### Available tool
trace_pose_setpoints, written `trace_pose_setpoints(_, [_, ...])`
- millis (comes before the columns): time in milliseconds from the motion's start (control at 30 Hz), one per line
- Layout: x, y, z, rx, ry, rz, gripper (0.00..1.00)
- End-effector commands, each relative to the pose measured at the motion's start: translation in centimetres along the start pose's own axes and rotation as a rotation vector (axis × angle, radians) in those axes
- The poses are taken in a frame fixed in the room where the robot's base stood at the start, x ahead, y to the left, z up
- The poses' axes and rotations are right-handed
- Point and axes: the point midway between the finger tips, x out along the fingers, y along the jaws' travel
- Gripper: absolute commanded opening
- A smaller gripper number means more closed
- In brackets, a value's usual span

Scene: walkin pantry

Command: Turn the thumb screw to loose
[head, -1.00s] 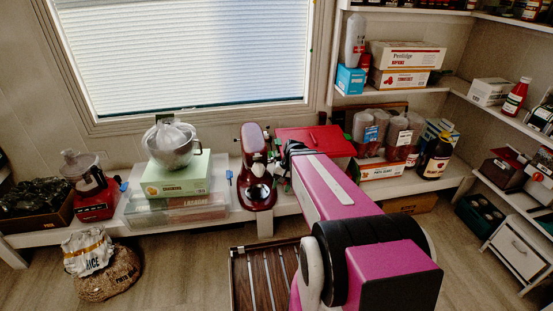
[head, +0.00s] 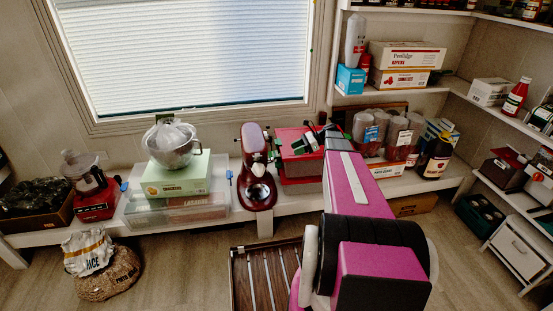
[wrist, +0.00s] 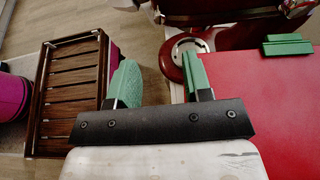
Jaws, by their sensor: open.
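I cannot make out the thumb screw for certain in either view. My gripper (head: 302,145) is just right of the mixer, over the red box. In the wrist view my gripper (wrist: 160,82) has its green fingers spread wide, with nothing between them. The fingers point towards the mixer and appear apart from it.
The red box (wrist: 260,110) lies right under my gripper, with a green block (wrist: 287,45) by its edge. A green box (head: 175,180) with a metal bowl stands left of the mixer. Jars and bottles (head: 434,157) stand right.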

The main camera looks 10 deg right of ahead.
Motion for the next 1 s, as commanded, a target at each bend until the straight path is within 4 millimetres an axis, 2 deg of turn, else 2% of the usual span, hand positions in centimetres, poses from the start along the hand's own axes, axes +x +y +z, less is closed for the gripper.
trace_pose_setpoints(167, [1.6, 0.1, 0.1, 0.004, -0.004, 0.002, 0.46])
trace_pose_setpoints(600, [8.9, 0.1, 0.1, 0.002, -0.002, 0.002, 0.46])
trace_pose_setpoints(800, [10.4, 0.1, 0.0, 0.002, -0.001, 0.000, 0.46])
trace_pose_setpoints(1000, [10.7, 0.1, 0.0, 0.002, -0.001, 0.000, 0.46])
